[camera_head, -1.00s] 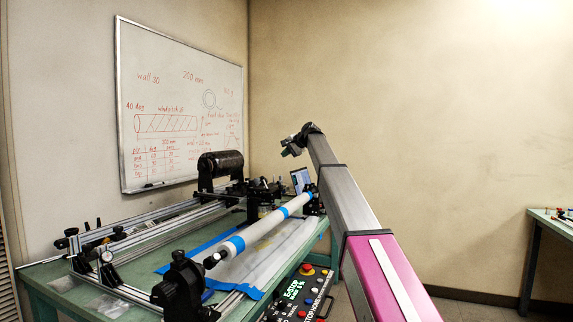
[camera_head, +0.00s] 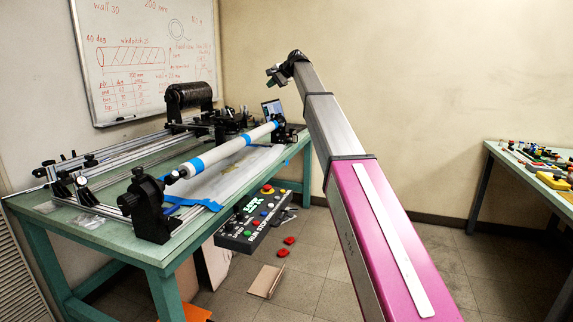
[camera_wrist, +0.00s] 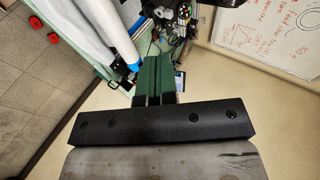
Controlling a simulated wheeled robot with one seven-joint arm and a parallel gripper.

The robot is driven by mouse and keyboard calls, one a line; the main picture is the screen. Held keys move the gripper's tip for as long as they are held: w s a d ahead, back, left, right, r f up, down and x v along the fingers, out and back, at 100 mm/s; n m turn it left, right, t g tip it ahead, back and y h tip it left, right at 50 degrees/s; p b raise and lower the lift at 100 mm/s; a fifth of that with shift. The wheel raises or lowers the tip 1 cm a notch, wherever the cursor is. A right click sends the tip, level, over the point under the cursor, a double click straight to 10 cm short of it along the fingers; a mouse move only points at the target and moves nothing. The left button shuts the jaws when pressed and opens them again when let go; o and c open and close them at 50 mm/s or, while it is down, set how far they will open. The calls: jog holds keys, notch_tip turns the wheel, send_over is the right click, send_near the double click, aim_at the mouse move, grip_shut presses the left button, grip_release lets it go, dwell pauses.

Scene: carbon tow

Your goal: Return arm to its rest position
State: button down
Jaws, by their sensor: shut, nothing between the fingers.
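My arm rises from the lower right in the head view, with a pink lower link and grey upper links, and stretches up and away. My gripper (camera_head: 274,75) is at its far end, small and pointing left in the air. In the wrist view my gripper (camera_wrist: 154,66) shows two green fingers side by side, shut with nothing between them. Beyond them are the white tube with a blue band (camera_wrist: 118,40) and the bench edge. The fingers appear clear of these.
The green bench (camera_head: 165,262) at left carries a winding rig with a white tube (camera_head: 225,150) and a black roll (camera_head: 190,97). A control panel (camera_head: 250,220) hangs at its front. A second table (camera_head: 505,150) stands at right.

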jog(key=s+d+f+n+g+h, duration=0.15)
jog(key=s+d+f, duration=0.35)
jog(key=f, duration=0.8)
jog(key=s+d+f+h, duration=0.2)
jog(key=s+d+f, duration=0.35)
jog(key=f, duration=0.85)
jog(key=s+d+f+g+h, duration=0.1)
jog(key=s+d+f, duration=0.2)
jog(key=s+f, duration=0.75)
jog(key=s+d+f+n+g+h, duration=0.1)
jog(key=s+d+f, duration=0.3)
jog(key=s+f, duration=0.5)
jog(key=s+d+f+n+g+h, duration=0.1)
jog(key=s+d+f, duration=0.3)
jog(key=s+f, duration=0.5)
jog(key=s+d+f+n+g+h, duration=0.1)
jog(key=s+d+f, duration=0.3)
jog(key=s+f, duration=0.5)
jog(key=s+g+h, duration=0.1)
jog(key=s, duration=0.4)
jog(key=shift+s+d+n, duration=0.2)
jog(key=shift+d+n, duration=0.1)
jog(key=shift+n, duration=0.05)
jog(key=shift+h, duration=0.25)
